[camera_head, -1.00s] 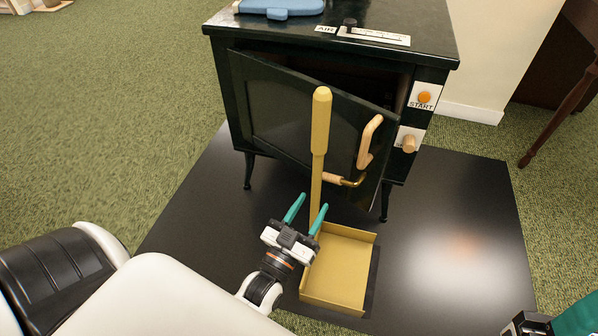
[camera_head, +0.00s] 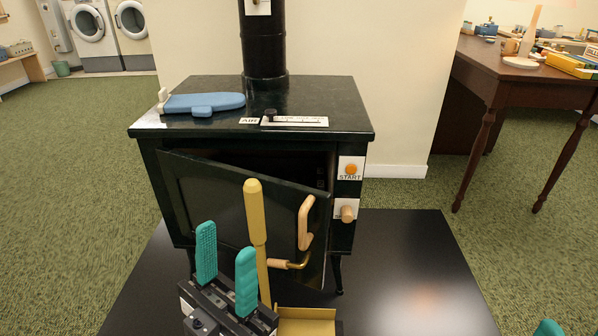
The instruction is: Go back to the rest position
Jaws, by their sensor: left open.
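My left gripper (camera_head: 226,270) shows at the bottom centre with its two green fingers raised and apart. It is open and nothing is between the fingers. It appears in front of the stove and just left of the handle of a yellow dustpan (camera_head: 306,325). The yellow handle (camera_head: 256,225) stands upright, and the pan is mostly cut off by the bottom edge. Only a green fingertip (camera_head: 549,328) of my right gripper shows at the bottom right, so its jaws cannot be judged.
The black stove (camera_head: 350,105) has its door (camera_head: 225,205) ajar, with a wooden handle. A blue object (camera_head: 205,102) lies on top. A dark floor plate (camera_head: 400,260) lies under the stove. A wooden table (camera_head: 520,90) holding several items stands at right. Green carpet is clear at left.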

